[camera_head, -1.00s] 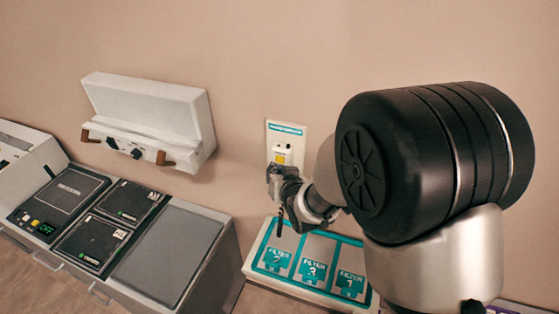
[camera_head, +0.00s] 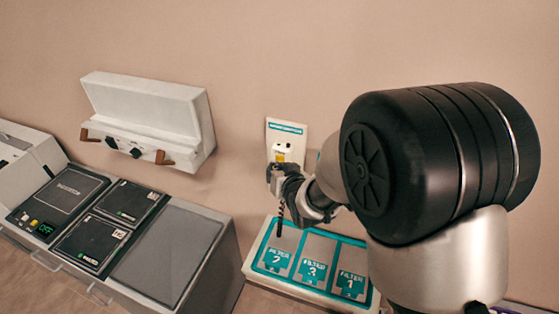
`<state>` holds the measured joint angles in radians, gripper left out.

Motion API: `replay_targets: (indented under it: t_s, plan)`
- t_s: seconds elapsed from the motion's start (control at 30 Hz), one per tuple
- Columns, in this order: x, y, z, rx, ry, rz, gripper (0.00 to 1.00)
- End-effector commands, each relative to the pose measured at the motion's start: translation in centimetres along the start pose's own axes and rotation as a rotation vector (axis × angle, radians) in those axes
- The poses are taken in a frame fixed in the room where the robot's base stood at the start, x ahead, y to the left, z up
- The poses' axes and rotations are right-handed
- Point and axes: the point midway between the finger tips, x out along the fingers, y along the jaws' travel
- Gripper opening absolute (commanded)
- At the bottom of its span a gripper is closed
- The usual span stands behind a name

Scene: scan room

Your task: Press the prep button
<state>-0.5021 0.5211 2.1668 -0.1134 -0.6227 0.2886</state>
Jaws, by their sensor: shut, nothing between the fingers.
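A white wall panel (camera_head: 290,130) with a teal label strip at its top is on the wall at the middle of the head view. A small yellow patch (camera_head: 280,158) shows low on this panel, just above my gripper; I cannot read whether it is the prep button. My gripper and wrist hide the panel's lower end.
A white tray (camera_head: 253,268) with teal slots marked FILTER stands below my gripper. A white wall box (camera_head: 150,105) with brown latches hangs at left. A grey console (camera_head: 165,255) with dark panels fills the lower left. Bare wall lies between.

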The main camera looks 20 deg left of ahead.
Motion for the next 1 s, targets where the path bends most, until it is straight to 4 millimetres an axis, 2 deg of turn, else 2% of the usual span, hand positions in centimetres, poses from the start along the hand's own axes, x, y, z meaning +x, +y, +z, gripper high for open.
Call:
replay_targets:
  t_s: [1.0]
  plan:
    - [0.68, 0.46, -0.48, -0.001, 0.001, 0.000, 0.00]
